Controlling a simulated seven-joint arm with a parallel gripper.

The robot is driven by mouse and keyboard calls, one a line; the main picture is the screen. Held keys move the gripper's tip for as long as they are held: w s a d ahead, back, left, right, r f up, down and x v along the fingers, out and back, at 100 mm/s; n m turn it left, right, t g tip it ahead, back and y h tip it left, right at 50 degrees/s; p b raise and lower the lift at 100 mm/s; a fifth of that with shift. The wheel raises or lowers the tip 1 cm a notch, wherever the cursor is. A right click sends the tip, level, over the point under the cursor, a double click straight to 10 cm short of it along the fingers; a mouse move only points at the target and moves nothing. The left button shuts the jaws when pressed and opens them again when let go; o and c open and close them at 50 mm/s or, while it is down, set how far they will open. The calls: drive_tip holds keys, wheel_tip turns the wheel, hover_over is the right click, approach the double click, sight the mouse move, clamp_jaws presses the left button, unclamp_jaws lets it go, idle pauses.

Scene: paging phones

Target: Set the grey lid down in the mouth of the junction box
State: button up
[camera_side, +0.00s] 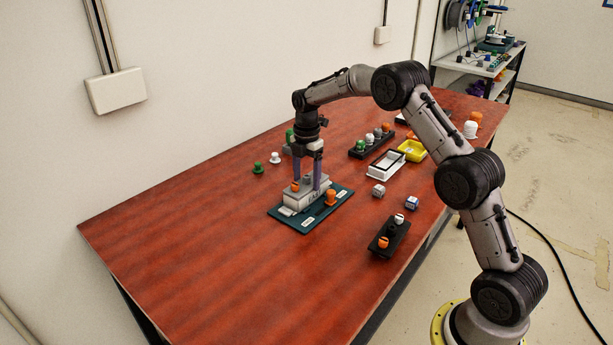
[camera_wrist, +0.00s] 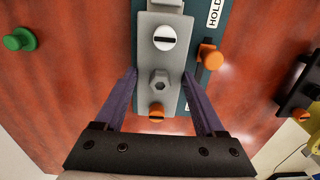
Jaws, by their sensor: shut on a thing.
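My gripper (camera_side: 307,188) points straight down over the teal board, its two purple fingers on either side of a grey piece. In the wrist view my gripper (camera_wrist: 160,76) is shut on the long grey lid (camera_wrist: 162,62), gripping its long sides. The lid's top carries a white slotted knob (camera_wrist: 164,38), a hex knob (camera_wrist: 160,80) and an orange slotted knob (camera_wrist: 156,112). In the side view the grey junction box (camera_side: 304,200) stands on the teal board (camera_side: 328,215), directly under the fingers. The lid hides the box mouth, and I cannot tell whether it is seated.
An orange peg (camera_side: 331,197) stands on the board close to the box. A black block with knobs (camera_side: 388,240), two small cubes (camera_side: 378,190), a white tray (camera_side: 386,164) and a yellow tray (camera_side: 411,151) are to the right. Green (camera_side: 258,168) and white (camera_side: 275,158) pegs stand behind left. The table's left is clear.

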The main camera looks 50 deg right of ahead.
drive_tip(key=o, duration=1.4)
drive_tip(key=shift+o, duration=0.2)
drive_tip(key=shift+r, duration=3.2)
